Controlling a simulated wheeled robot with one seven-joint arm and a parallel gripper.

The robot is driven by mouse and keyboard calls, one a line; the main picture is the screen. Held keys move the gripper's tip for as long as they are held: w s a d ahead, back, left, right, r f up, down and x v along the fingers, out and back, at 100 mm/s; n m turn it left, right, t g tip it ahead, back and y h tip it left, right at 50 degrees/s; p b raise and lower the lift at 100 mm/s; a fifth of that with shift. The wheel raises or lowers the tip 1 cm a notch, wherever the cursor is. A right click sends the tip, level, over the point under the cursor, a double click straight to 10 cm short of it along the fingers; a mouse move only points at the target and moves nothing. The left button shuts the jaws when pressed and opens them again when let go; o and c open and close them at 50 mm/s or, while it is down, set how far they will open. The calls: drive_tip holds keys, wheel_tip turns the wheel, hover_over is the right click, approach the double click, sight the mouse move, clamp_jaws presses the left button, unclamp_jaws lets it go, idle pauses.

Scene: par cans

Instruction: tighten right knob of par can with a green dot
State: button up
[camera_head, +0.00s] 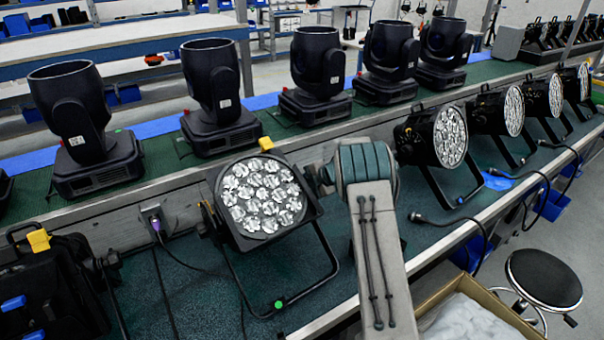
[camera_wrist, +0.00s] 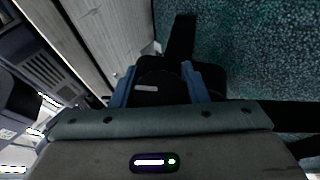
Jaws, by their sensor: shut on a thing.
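The par can (camera_head: 262,198) with a green dot (camera_head: 279,305) on its bracket stands on the bench in the head view, its lit-looking lens cluster facing me. Its right knob (camera_head: 312,180) is at the right side of the housing, partly hidden by my wrist. My gripper (camera_head: 326,176) reaches in at that side. In the wrist view, my gripper (camera_wrist: 158,78) has its two blue-grey fingers on either side of the black knob (camera_wrist: 158,92), shut on it. Small gaps or contact points at the fingertips are too dark to tell.
Another par can (camera_head: 437,137) stands to the right, with more beyond it. Several black moving-head lights (camera_head: 318,75) line the back. A black fixture (camera_head: 50,285) sits at left. A cardboard box (camera_head: 462,300) and a stool (camera_head: 543,278) are by the front edge.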

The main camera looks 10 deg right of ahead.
drive_tip(key=shift+s+m+g+h+p, duration=0.15)
drive_tip(key=shift+g+h+p, duration=0.3)
drive_tip(key=shift+p, duration=1)
drive_tip(key=shift+m+g+h+p, duration=0.15)
drive_tip(key=shift+g+p, duration=0.5)
drive_tip(key=shift+p, duration=0.8)
drive_tip(key=g+p, duration=0.1)
drive_tip(key=g+h+p, duration=0.1)
drive_tip(key=p, duration=0.1)
drive_tip(key=shift+s+d+f+m, duration=0.1)
drive_tip(key=shift+s+f+m, duration=0.1)
drive_tip(key=shift+m, duration=0.1)
drive_tip(key=shift+f, duration=0.1)
drive_tip(key=o, duration=1)
drive_tip(key=b+v, duration=0.1)
drive_tip(key=v, duration=0.3)
drive_tip(key=b+v, duration=0.1)
drive_tip(key=v, duration=0.4)
drive_tip(key=b+v, duration=0.1)
drive_tip(key=v, duration=0.4)
drive_tip(key=shift+w, duration=0.25)
